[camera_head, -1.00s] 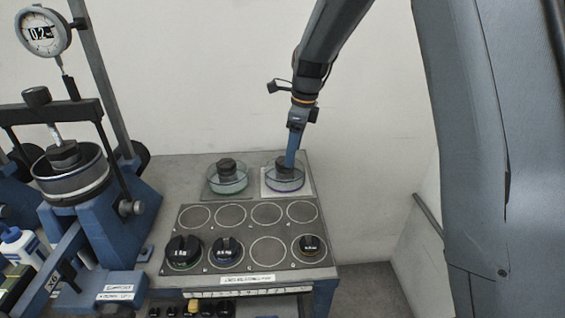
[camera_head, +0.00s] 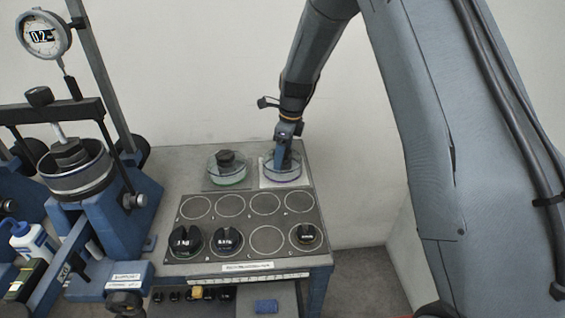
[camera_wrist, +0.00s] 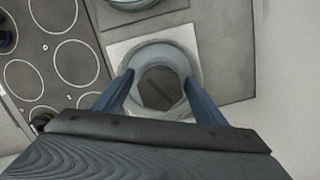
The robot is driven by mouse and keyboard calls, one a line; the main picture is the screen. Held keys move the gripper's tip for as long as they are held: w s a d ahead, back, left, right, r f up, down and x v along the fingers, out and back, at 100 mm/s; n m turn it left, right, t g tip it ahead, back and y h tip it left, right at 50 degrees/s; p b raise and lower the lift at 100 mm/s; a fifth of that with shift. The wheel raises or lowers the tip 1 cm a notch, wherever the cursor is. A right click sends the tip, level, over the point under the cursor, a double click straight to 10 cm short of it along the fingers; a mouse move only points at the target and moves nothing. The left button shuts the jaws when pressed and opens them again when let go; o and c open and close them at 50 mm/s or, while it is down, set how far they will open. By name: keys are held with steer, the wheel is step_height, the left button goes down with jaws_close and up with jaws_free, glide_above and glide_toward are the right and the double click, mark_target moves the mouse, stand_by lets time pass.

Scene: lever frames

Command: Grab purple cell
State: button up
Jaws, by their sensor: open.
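The purple cell (camera_head: 281,175) is a clear round dish with a purple-tinted rim, standing on a white square pad at the back right of the bench. Its dark knob is mostly hidden by my gripper in the head view. My gripper (camera_head: 283,160) is right over the cell, pointing down. In the wrist view, the two blue fingers of my gripper (camera_wrist: 160,92) are spread apart, one on each side of the dark centre knob of the cell (camera_wrist: 160,56). I cannot tell whether they touch the knob.
A green-rimmed cell (camera_head: 228,172) stands just left of it. In front is a dark plate (camera_head: 250,205) with ringed spots and several black weights. A blue press with a dial gauge (camera_head: 43,35) stands at the left. The wall is close behind.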

jaws_close()
steer(key=shift+r, duration=0.15)
